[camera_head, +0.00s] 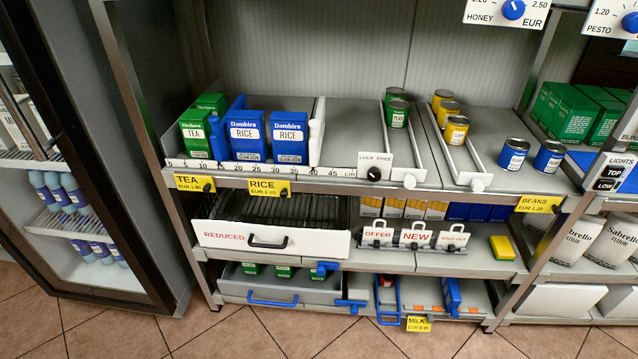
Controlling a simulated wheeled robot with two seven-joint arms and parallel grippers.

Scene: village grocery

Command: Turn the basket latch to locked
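A light plate (376,160) marked LOCK FREE is on the front edge of the upper shelf, right of the rice. It carries a round black knob (374,174) at its lower middle. The knob is too small to tell which word it points to. A white-fronted drawer or basket (215,239) marked REDUCED, with a black handle (268,243), is on the shelf below, and dark wire bars show behind its front. I cannot tell whether the knob belongs to it. Neither of my grippers is in view.
Rice boxes (289,137) and tea boxes (197,133) stand left of the knob. Cans (456,130) stand in lanes to its right. A dark-framed fridge door (100,170) is at left. A lower drawer (240,285) and bare floor (310,335) are below.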

